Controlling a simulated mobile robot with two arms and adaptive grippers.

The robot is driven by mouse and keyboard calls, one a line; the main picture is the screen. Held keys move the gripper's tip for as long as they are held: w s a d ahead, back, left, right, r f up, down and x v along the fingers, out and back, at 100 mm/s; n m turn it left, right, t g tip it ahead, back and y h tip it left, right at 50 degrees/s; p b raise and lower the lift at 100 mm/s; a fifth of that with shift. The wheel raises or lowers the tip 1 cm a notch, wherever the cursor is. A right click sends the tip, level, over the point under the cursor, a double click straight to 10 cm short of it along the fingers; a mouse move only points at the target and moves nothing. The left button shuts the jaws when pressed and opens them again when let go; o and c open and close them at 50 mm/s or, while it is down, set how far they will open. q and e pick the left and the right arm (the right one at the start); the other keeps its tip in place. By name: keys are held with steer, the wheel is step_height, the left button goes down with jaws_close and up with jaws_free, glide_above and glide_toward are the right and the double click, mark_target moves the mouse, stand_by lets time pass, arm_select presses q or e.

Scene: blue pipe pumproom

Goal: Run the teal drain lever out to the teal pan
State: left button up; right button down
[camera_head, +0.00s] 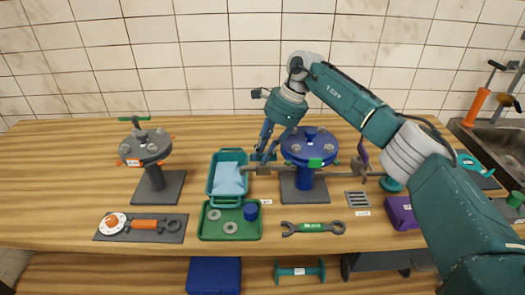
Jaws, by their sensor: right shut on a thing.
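The teal pan (212,187) stands on the bench left of the blue valve body, with a light blue cloth (229,180) in it. My right gripper (263,155) points down at the pan's right side, just left of the blue valve body (304,178). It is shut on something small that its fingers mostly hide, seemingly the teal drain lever. A grey rod (340,174) runs level across the front of the blue valve, its left end just under my fingers near the pan's rim. My left gripper is not in view.
A grey valve on a stand (153,180) is at the left. A green tray (232,229) with washers and a blue cup, a green-labelled wrench (312,228) and a purple box (402,212) lie along the front. My right arm spans the right side. A sink is far right.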

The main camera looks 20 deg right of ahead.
steer(key=c, duration=1.7)
jaws_free()
steer(key=shift+o, duration=0.2)
steer(key=shift+r, duration=0.1)
steer(key=v, duration=1.2)
steer(key=shift+d, duration=0.1)
